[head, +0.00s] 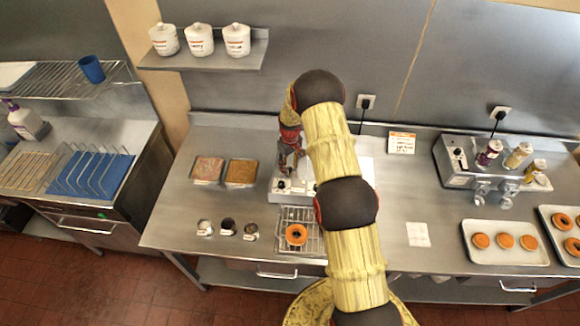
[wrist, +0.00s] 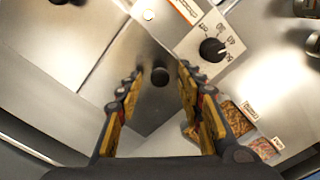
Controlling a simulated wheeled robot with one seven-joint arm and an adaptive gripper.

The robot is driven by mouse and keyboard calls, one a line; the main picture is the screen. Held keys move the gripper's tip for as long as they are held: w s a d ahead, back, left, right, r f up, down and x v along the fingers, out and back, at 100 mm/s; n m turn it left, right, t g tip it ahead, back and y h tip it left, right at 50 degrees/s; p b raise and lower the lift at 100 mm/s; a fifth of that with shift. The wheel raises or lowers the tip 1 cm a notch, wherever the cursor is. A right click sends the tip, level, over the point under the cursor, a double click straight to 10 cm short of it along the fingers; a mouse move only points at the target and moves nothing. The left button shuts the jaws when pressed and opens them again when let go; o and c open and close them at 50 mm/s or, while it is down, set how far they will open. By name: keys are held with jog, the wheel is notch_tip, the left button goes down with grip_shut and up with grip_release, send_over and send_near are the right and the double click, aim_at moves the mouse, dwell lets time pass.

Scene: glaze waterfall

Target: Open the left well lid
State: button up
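The left well lid (wrist: 150,112) is a flat steel plate with a round black knob (wrist: 160,77); it looks closed. My gripper (wrist: 160,71) is open over this lid, with the knob showing between its two fingers. No finger visibly touches the knob, and I cannot tell the height gap. In the head view my gripper (head: 291,158) is above the left part of the white warmer (head: 293,197), and my arm hides much of it. A second black knob (wrist: 60,2) shows at the wrist view's top edge.
Two topping trays (head: 207,170) lie left of the warmer. Small cups (head: 227,227) and a wire rack (head: 310,243) with a ring doughnut (head: 296,234) stand in front. A dial (wrist: 212,50) sits beside the lid. Trays and a dispenser (head: 470,160) are at right.

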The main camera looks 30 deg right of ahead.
jog(key=shift+c, duration=1.1)
grip_shut()
